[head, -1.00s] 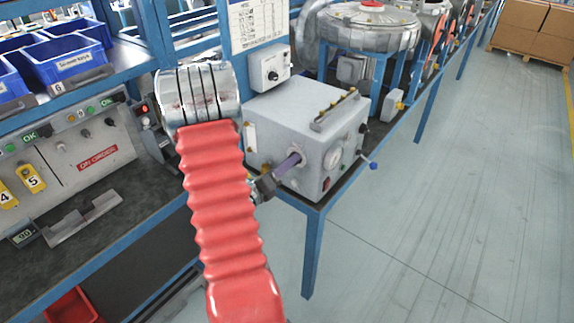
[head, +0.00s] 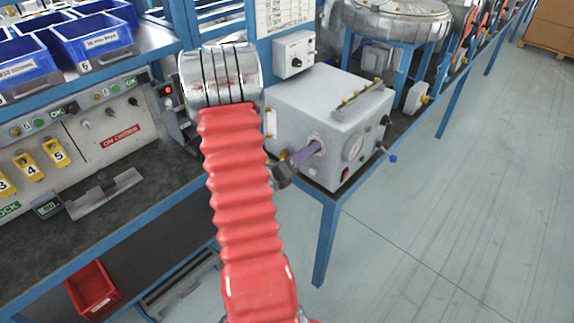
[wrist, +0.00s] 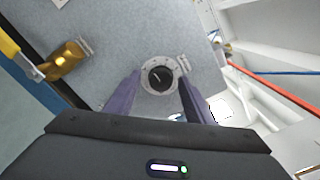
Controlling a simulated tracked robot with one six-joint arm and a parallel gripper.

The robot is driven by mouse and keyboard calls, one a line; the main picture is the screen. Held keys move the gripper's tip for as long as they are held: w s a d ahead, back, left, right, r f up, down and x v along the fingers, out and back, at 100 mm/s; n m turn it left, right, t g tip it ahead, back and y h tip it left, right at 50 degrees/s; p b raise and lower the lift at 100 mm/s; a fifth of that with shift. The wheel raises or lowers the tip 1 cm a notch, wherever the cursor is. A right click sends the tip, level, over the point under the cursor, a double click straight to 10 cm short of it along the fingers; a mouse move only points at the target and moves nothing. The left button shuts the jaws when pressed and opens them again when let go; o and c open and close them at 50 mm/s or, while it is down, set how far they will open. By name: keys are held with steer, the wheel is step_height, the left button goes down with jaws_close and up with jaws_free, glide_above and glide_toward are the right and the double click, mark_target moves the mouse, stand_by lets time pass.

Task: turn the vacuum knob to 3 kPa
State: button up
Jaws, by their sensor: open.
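The vacuum knob (wrist: 160,77) is a small black round knob with a pale pointer mark, set in a grey dial ring on the box face. Its scale is too small to read. My gripper (wrist: 160,87) is open, with one purple finger on each side of the knob in the wrist view; I cannot tell whether either finger touches it. In the head view my gripper (head: 314,148) reaches the front of the pale grey box (head: 312,98) and mostly hides the knob. A round gauge (head: 353,147) is on the same face, right of the gripper.
A brass fitting (wrist: 66,62) stands left of the knob in the wrist view. A control box (head: 294,52) hangs behind. Open floor (head: 450,200) lies to the right.

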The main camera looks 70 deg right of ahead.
steer(key=v, duration=1.3)
steer(key=shift+w, duration=0.1)
steer(key=w+a+r+m+t+y, duration=0.3)
steer(key=a+m, duration=0.4)
steer(key=a, duration=0.7)
steer(key=w+a+r+m+t+y, duration=0.4)
steer(key=a+r+m+y, duration=0.3)
steer(key=a, duration=0.7)
steer(key=w+a+r+m+t+y, duration=0.4)
steer(key=a+m, duration=0.5)
steer(key=a, duration=0.5)
steer(key=r+t+y, duration=0.1)
steer(key=y, duration=0.1)
steer(key=shift+w+a+r+t+y, duration=0.2)
steer(key=shift+w+a+t+y, duration=0.05)
steer(key=shift+t+y, duration=0.05)
steer(key=shift+c, duration=0.7)
